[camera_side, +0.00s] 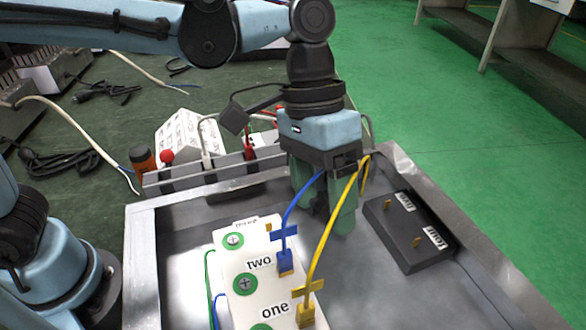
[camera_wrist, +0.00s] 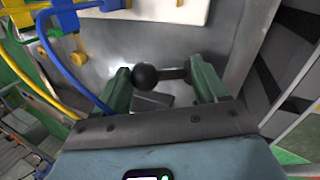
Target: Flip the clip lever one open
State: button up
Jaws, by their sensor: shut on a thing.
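The white terminal block (camera_side: 243,262) stands in the metal tray, with labels one, two and a partly blurred third. Beside label one is a yellow clip (camera_side: 306,312) with a yellow lever (camera_side: 307,289) and a yellow wire entering it. Beside label two is a blue clip (camera_side: 285,262) with a blue lever (camera_side: 284,233) and a blue wire. My gripper (camera_side: 325,205) is behind and right of the block, apart from both levers. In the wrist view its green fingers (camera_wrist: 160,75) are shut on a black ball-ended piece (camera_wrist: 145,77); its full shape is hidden.
The yellow wire (camera_side: 335,215) and blue wire (camera_side: 297,205) arc up close to my gripper. The tray's raised rim (camera_side: 140,250) surrounds the work. A tool rack (camera_side: 205,172) stands behind.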

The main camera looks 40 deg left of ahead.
aim_at(328, 204)
jog(key=o, duration=1.5)
jog(key=y, duration=0.1)
jog(key=d+f+t+y, duration=0.1)
jog(key=s+t+y, duration=0.1)
jog(key=y, duration=0.1)
jog(key=shift+d+f, duration=0.25)
notch_tip(328, 204, up, 17)
jog(key=a+n+t, duration=0.1)
jog(key=a+t, duration=0.1)
jog(key=a, duration=0.7)
jog(key=w+a+n+t, duration=0.1)
jog(key=a+t, duration=0.1)
jog(key=a, duration=0.7)
jog(key=w+a+n+t, duration=0.1)
jog(key=a+n+t, duration=0.1)
jog(key=a, duration=0.7)
jog(key=shift+w+a+t+h, duration=0.1)
jog(key=shift+a+t+h, duration=0.15)
jog(key=shift+t, duration=0.35)
jog(key=shift+d, duration=0.1)
